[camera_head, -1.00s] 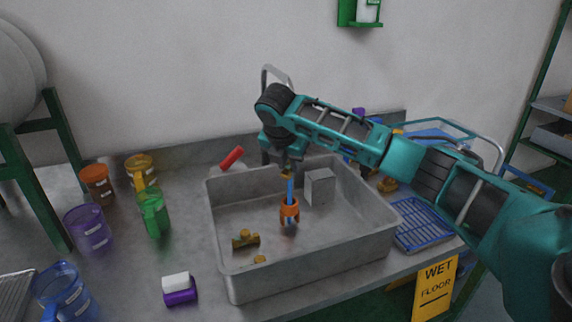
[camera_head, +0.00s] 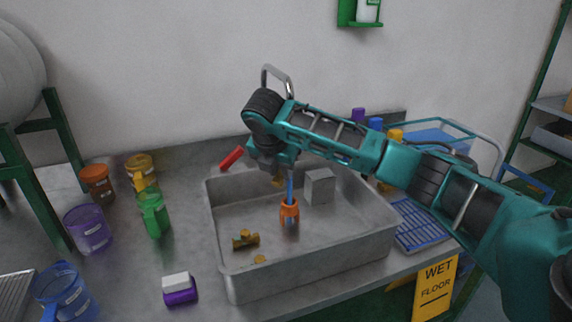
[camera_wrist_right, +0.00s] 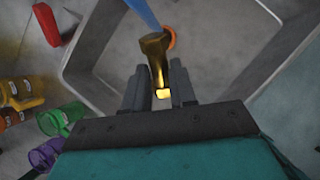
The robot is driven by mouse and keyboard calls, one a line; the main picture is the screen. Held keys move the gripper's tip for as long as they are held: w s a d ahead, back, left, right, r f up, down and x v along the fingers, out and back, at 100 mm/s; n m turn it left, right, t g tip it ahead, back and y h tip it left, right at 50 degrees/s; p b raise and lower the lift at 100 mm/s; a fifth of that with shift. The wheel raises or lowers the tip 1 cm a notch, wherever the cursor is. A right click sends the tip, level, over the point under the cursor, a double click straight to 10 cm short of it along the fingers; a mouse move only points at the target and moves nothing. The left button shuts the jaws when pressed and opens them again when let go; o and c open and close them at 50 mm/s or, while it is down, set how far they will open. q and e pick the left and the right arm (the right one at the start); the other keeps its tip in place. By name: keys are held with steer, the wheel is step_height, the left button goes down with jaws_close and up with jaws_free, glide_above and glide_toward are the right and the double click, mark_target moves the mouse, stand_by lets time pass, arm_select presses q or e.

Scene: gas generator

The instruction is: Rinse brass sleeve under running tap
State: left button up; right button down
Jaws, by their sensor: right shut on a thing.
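My right gripper (camera_head: 277,172) is over the grey sink basin (camera_head: 310,264), toward its back. It is shut on the brass sleeve (camera_wrist_right: 155,62), which shows between the fingers in the right wrist view. In the head view only a small brass part hangs below the gripper, just left of the blue water stream (camera_head: 290,188). The stream falls into an orange brush or cup-like piece (camera_head: 289,211) in the basin. I cannot tell whether sleeve and water touch. The tap (camera_head: 277,80) rises behind my arm, its lower part hidden. My left gripper is not in view.
Green (camera_head: 154,213), purple (camera_head: 88,229) and blue (camera_head: 64,290) mugs stand left. A blue rack (camera_head: 425,224) is right of the basin. A purple-and-white block (camera_head: 179,289) lies in front.

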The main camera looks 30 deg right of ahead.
steer(key=shift+s+a, duration=1.5)
steer(key=shift+a, duration=0.2)
steer(key=shift+r, duration=0.1)
steer(key=s+a+r, duration=0.3)
steer(key=r, duration=0.1)
steer(key=shift+s+a, duration=0.15)
steer(key=shift+a, duration=0.25)
